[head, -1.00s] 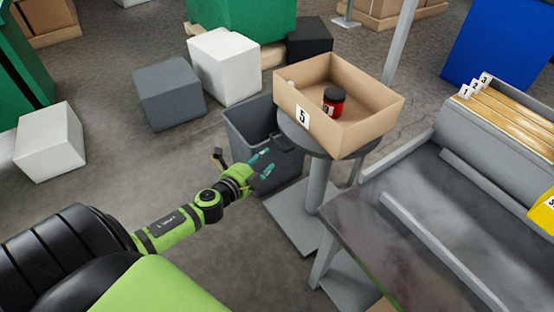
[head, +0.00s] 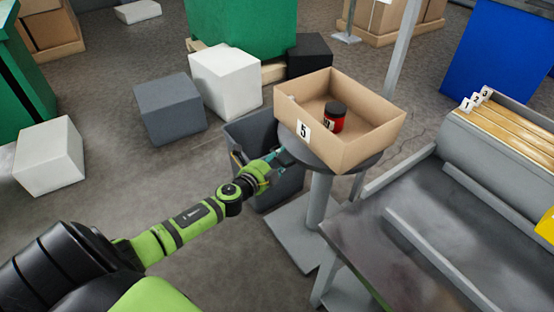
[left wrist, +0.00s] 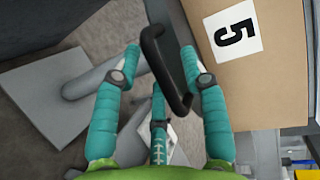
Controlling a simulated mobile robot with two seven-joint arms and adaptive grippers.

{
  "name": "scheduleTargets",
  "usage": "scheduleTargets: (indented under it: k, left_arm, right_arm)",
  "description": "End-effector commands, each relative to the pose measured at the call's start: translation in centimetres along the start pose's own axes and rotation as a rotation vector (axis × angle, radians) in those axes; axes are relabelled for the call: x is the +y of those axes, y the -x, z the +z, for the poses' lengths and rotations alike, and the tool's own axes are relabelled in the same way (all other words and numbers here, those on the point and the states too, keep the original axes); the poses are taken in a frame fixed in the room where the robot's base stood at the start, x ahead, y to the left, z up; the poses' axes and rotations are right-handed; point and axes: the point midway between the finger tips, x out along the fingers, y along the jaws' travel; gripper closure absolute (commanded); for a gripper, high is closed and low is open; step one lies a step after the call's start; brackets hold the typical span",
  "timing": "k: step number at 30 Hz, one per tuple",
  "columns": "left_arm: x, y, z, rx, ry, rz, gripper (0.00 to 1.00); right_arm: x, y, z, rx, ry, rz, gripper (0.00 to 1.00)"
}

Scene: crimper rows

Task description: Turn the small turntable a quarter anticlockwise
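The small turntable (head: 302,152) is a round grey disc on a post. An open cardboard box (head: 365,145) marked 5 stands on it, with a red, black-lidded jar (head: 334,122) inside. A black bar handle (left wrist: 165,70) shows in the left wrist view beside the box (left wrist: 275,80). My left gripper (head: 278,157) is at the disc's near left edge. In the left wrist view its teal fingers (left wrist: 159,52) are apart, one on each side of the handle, with a gap at the left finger. Contact at the right finger is unclear. My right gripper is not in view.
A dark grey bin (head: 285,190) stands under my left gripper, beside the post. A grey metal bench (head: 400,250) is close on the right. White and grey blocks (head: 170,108) stand on the floor behind.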

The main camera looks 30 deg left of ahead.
Motion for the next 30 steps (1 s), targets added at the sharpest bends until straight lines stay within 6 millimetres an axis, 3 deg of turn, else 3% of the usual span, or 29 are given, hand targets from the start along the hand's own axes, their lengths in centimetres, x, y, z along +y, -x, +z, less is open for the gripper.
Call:
scheduleTargets:
  k: [1, 3, 12, 24, 30]
  left_arm:
    - [0.0, 0.0, 0.0, 0.000, 0.000, 0.000, 0.76]
    - [0.0, 0.0, 0.0, 0.000, 0.000, 0.000, 1.00]
    - [-0.1, 0.1, -0.5, -0.017, 0.006, 0.000, 1.00]
    - [0.0, 1.4, -6.0, -0.269, 0.062, 0.019, 1.00]
    - [-0.2, 1.6, -7.8, -0.364, 0.075, 0.027, 1.00]
  right_arm:
    - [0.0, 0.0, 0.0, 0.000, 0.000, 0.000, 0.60]
    - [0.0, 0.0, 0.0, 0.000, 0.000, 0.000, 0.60]
    - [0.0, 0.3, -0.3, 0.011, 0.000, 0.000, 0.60]
    - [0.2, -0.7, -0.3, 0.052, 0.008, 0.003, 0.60]
    - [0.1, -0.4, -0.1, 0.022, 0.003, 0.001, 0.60]
